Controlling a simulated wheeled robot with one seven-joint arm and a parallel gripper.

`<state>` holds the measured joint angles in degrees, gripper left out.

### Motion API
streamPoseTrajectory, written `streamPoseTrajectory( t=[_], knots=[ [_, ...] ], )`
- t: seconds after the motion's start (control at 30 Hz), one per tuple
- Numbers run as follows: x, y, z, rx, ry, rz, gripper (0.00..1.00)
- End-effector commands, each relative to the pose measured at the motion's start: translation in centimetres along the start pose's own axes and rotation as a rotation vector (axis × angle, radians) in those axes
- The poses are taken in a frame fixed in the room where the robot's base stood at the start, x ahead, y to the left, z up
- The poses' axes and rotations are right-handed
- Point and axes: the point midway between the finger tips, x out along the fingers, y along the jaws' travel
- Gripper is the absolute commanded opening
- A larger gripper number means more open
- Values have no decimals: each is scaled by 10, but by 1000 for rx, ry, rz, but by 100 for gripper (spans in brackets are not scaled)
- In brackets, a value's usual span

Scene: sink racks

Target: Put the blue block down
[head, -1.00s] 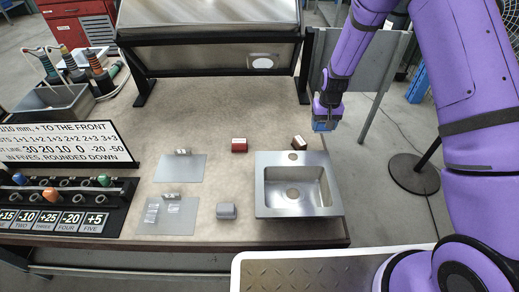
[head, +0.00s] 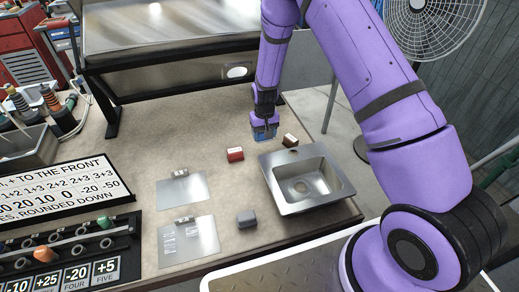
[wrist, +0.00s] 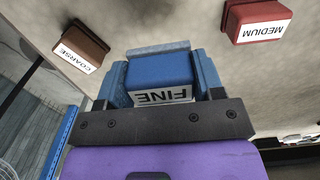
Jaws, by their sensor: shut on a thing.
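The blue block (wrist: 160,73), with a white label reading "FINE", is between the fingers of my gripper (wrist: 163,80) in the wrist view. My gripper is shut on it. In the head view my gripper (head: 264,130) is at the far right of the bench, behind the sink, with the blue block (head: 263,135) showing only partly between its fingers. I cannot tell whether the block touches the bench top.
A brown block (head: 290,140) marked "COARSE" (wrist: 81,46) is close to the right of my gripper. A red block (head: 235,154) marked "MEDIUM" (wrist: 257,20) is to its left. The sink (head: 328,196), a grey block (head: 246,219) and two plates stand nearer. The back bench top is bare.

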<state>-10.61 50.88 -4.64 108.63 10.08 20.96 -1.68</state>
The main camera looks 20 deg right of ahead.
Motion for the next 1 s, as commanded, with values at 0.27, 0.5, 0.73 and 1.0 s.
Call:
streamPoseTrajectory(
  t=[0.27, 0.5, 0.73, 1.0],
  knots=[
    [31, 0, 0, -2, -1, 0, 32],
    [57, -1, 0, -1, -1, 0, 32],
    [67, -1, 0, -1, 1, -1, 32],
    [70, 0, 0, -1, 1, 0, 66]
  ],
)
